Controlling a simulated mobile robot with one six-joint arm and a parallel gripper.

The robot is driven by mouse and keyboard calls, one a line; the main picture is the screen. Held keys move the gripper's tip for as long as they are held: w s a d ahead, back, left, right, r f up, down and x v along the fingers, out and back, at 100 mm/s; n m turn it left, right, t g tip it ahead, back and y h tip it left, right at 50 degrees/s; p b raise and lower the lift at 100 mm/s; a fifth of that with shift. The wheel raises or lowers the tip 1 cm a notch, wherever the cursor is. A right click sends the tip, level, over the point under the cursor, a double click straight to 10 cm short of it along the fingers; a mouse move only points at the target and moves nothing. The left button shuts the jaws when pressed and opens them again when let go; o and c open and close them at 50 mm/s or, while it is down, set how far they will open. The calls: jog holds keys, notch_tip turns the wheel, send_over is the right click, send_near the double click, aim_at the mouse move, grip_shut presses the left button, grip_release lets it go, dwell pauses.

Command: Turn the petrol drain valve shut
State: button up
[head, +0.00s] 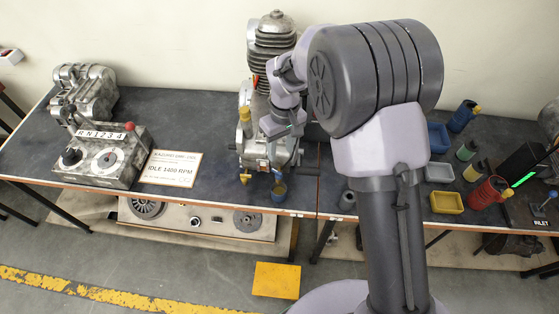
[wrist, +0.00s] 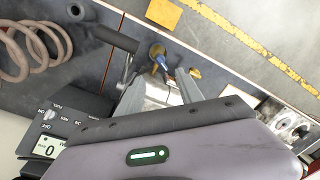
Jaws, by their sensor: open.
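My gripper (head: 284,160) is open and points down in front of the engine (head: 270,60) at the bench's front edge. In the wrist view its two fingers (wrist: 156,70) are spread, with a small blue part (wrist: 164,68) showing between and beyond the tips. This may be the petrol drain valve's handle; I cannot tell which way it is turned or whether a finger touches it. A small blue cup (head: 279,191) with a yellowish inside sits just below the gripper, and it also shows in the wrist view (wrist: 156,49). A brass fitting (head: 245,178) is left of it.
A gear selector box (head: 105,160) and a paper sign (head: 171,168) lie on the bench at left. Colored trays (head: 446,203) and bottles (head: 490,193) stand at right. A dark bar (wrist: 105,35) and coiled hose (wrist: 30,50) show in the wrist view.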

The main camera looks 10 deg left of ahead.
notch_tip(320, 180, up, 6)
jog(key=r+p, duration=0.1)
send_over(278, 173)
jog(key=w+d, duration=0.1)
jog(key=shift+f, duration=0.25)
jog(key=f+b, duration=0.1)
jog(key=f, duration=0.5)
jog(key=f+n, duration=0.1)
jog(key=f, duration=0.4)
jog(key=s+a+f+n+b, duration=0.1)
jog(key=f, duration=0.5)
jog(key=shift+f+t+h+b, duration=0.3)
jog(key=shift+t+h, duration=0.1)
grip_shut()
